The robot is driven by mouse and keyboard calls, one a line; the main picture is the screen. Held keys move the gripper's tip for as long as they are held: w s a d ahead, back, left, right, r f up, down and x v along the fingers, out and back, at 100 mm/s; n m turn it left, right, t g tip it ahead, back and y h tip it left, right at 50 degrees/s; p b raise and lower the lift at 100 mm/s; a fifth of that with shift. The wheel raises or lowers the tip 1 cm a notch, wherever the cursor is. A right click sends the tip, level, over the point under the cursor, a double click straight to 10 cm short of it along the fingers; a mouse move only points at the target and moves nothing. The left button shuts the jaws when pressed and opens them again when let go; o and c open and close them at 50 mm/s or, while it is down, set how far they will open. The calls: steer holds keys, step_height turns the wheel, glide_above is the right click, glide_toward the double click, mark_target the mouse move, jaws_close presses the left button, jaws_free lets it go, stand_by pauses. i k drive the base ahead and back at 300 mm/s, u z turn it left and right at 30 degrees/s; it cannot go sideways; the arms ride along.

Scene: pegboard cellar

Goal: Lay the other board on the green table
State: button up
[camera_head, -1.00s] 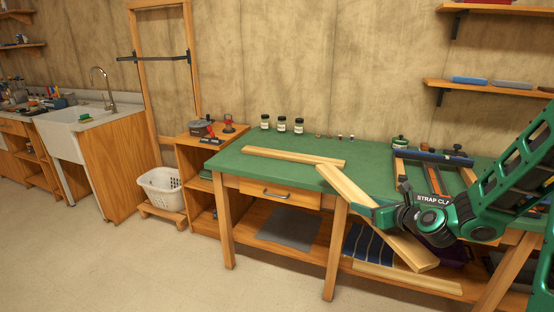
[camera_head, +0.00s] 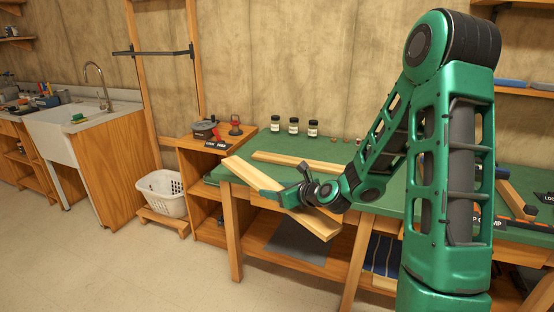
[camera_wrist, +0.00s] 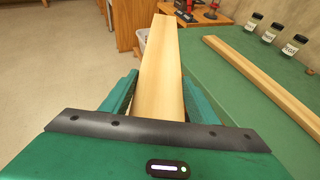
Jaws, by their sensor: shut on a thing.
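A long pale wooden board (camera_head: 252,178) is held in my gripper (camera_head: 285,197) at the front left of the green table (camera_head: 270,143). In the wrist view, the held board (camera_wrist: 159,60) runs away from me between the two fingers (camera_wrist: 162,98). It covers part of the table's edge, with floor to its left and the green top to its right. Its near end sticks out in front of the table. I cannot tell whether it touches the top. Another board (camera_head: 290,161) lies flat on the green top, farther back; it also shows in the wrist view (camera_wrist: 255,70).
A white basket (camera_head: 162,193) is on the left. A strap clamp (camera_head: 490,222) is partly hidden behind my arm.

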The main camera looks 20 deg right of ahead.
mark_target(320, 157)
steer(key=z, duration=0.4)
steer(key=i, duration=1.15)
steer(key=z, duration=0.75)
